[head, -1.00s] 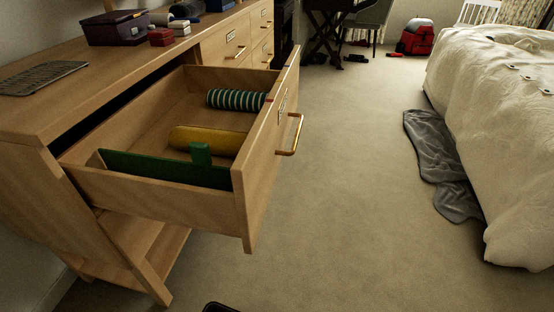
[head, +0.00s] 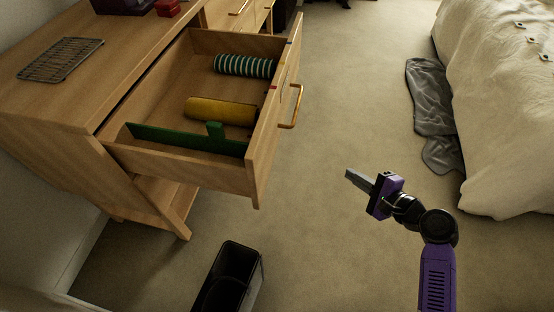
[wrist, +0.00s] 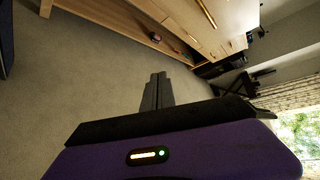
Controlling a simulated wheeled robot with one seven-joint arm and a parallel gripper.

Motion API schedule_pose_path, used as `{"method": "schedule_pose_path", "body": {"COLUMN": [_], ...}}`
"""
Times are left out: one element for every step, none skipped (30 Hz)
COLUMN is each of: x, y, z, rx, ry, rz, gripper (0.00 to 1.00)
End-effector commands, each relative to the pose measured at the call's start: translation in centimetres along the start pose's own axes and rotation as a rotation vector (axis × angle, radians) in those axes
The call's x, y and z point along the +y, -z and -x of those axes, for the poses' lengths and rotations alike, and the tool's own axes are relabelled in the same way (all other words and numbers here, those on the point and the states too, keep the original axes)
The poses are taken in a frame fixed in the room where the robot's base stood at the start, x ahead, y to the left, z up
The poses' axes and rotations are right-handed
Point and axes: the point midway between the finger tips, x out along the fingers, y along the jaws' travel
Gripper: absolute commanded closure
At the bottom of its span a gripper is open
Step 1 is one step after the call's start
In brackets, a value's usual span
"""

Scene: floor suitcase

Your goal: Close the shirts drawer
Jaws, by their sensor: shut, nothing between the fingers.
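The open wooden drawer (head: 180,170) sticks out from the dresser (head: 60,110) in the head view. It holds a striped teal roll (head: 244,66), a yellow roll (head: 220,111) and a green divider (head: 185,138). A brass handle (head: 293,107) is on its front, on the right side. My gripper (head: 350,175) is shut and empty. It is in front of the drawer, to the right of it and apart from it. The wrist view shows the shut fingers (wrist: 157,92) over the carpet, with the dresser beyond.
A black bin (head: 230,278) stands on the carpet below the drawer. A bed (head: 505,110) with a grey blanket (head: 430,100) on the floor is at the right. A wire rack (head: 62,59) lies on the dresser top. The carpet between drawer and bed is clear.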

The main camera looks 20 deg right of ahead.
Motion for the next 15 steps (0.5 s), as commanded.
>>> {"method": "schedule_pose_path", "body": {"x": [-2.6, -3.4, -4.3, -4.9, -5.2, -5.3, -5.2, -4.8, -4.1, -3.7, -3.5, -3.2, -3.1, -3.0, -2.8], "y": [-1.3, -2.1, -3.5, -4.5, -5.4, -6.7, -7.7, -8.6, -9.7, -10.4, -11.1, -11.9, -12.3, -12.6, -12.8], "z": [-0.3, -0.4, -0.4, -0.2, 0.1, 0.6, 1.1, 1.6, 2.5, 3.2, 3.8, 4.5, 4.9, 5.2, 5.4], "rx": [-0.096, -0.162, -0.252, -0.319, -0.384, -0.467, -0.524, -0.576, -0.635, -0.673, -0.705, -0.738, -0.754, -0.762, -0.765], "ry": [-0.003, -0.014, -0.036, -0.057, -0.084, -0.124, -0.160, -0.199, -0.252, -0.290, -0.326, -0.369, -0.396, -0.418, -0.440], "rz": [-0.131, -0.215, -0.322, -0.397, -0.470, -0.556, -0.615, -0.671, -0.739, -0.782, -0.816, -0.851, -0.870, -0.886, -0.903], "gripper": [1.00, 1.00, 1.00, 1.00, 1.00, 1.00, 1.00, 1.00, 1.00, 1.00, 1.00, 1.00, 1.00, 1.00, 1.00]}}
